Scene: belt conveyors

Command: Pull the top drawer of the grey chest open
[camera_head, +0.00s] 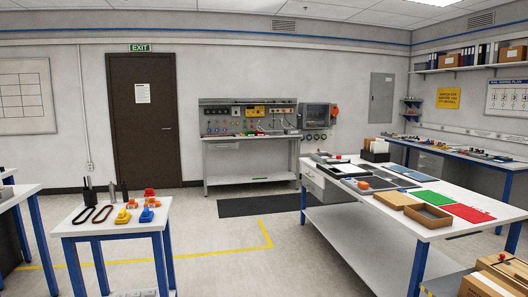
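Another grey drawer unit (430,161) is under the bench along the right wall, partly hidden. Neither of my grippers is in view.
A small blue-legged table (108,226) with belts and coloured parts stands at the front left. The white table (400,212) with trays and mats fills the right. Cardboard boxes (505,268) are at the lower right. Open floor (215,255) lies between the tables.

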